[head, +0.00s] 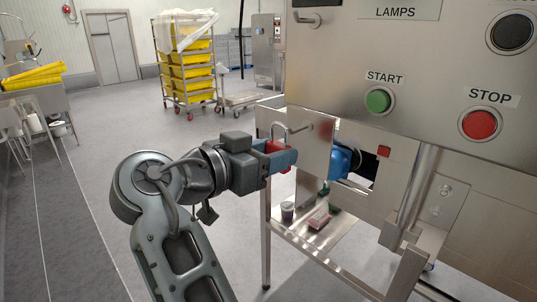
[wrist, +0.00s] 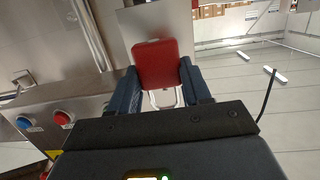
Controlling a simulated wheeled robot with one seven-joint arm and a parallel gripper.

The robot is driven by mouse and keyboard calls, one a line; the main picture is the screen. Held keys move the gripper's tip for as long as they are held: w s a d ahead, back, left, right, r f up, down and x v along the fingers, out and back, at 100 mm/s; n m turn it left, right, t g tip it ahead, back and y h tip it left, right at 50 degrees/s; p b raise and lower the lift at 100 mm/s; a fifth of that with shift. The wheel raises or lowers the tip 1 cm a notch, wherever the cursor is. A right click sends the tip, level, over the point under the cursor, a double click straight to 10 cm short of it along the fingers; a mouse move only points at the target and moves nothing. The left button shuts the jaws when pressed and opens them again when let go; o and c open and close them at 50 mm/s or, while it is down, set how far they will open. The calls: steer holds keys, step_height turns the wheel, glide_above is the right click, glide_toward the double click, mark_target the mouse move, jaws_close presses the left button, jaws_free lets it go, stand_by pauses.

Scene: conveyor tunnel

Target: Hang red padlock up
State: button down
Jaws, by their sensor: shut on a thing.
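The red padlock (head: 274,146) is held between the blue-grey fingers of my gripper (head: 282,160). Its silver shackle (head: 290,130) stands up above the fingers, in front of a steel plate (head: 318,150) on the machine. In the wrist view the red padlock body (wrist: 157,64) sits between the two fingers, with part of the shackle (wrist: 162,98) showing below it. The steel plate (wrist: 152,20) shows behind it. I cannot tell whether the shackle passes round anything or whether the padlock touches the plate.
The control panel with the green START button (head: 377,101) and red STOP button (head: 479,124) is at the right. A blue part (head: 343,160) shows behind the plate's right edge. A low shelf (head: 318,240) holds a pink block (head: 319,219) and a small cup (head: 287,211).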

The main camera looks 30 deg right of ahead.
steer(key=shift+r+x, duration=0.15)
steer(key=shift+x, duration=1)
steer(key=shift+r+x, duration=0.15)
steer(key=shift+x, duration=1)
steer(key=shift+f+b, duration=0.9)
steer(key=shift+b, duration=0.1)
steer(key=shift+c, duration=2.1)
jaws_free()
steer(key=shift+a, duration=0.1)
steer(key=b+v, duration=0.1)
steer(key=v, duration=0.6)
steer(key=shift+s+a, duration=0.2)
steer(key=shift+a, duration=0.05)
steer(key=shift+r, duration=0.15)
